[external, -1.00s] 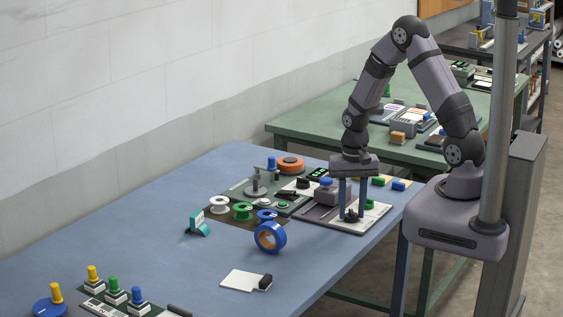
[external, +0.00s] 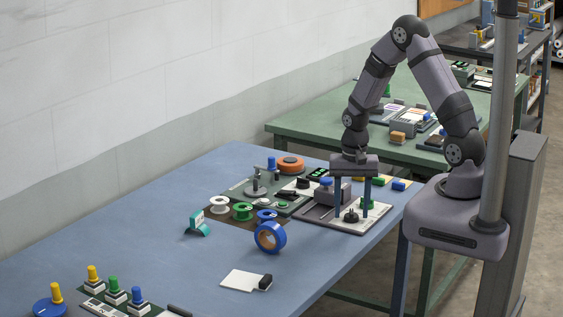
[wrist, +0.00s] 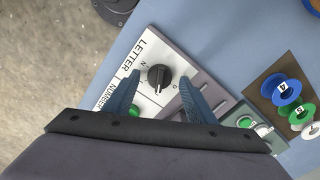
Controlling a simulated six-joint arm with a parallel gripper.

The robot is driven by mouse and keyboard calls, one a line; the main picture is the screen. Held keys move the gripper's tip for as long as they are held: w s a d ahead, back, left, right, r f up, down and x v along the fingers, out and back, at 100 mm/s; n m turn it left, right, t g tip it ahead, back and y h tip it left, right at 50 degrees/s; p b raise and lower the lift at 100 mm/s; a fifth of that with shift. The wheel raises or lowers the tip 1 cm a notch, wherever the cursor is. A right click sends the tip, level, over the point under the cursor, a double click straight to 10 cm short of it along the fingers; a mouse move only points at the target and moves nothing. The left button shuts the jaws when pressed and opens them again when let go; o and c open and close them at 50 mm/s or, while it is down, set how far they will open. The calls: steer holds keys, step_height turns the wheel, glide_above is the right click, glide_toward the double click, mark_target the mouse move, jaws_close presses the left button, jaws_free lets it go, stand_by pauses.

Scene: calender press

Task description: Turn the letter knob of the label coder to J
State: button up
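The letter knob (wrist: 159,77) is a round black knob with a ridge and a pale line, on a white panel marked LETTER (wrist: 146,44). I cannot tell which letter it points to; only a few small letters around it show. In the external view the knob (external: 351,216) stands on the label coder (external: 330,219) at the table's right edge. My gripper (external: 352,214) is open above the coder, with one finger on each side of the knob. In the wrist view the fingers (wrist: 159,76) stand clear of it, with gaps on both sides.
A green knob (wrist: 134,110) by the NUMBER lettering is close to one finger. Spools (external: 242,211) and a blue tape roll (external: 270,237) are to the left.

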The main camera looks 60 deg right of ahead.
mark_target(351, 211)
steer(key=shift+r+b, duration=0.8)
steer(key=shift+r, duration=2.85)
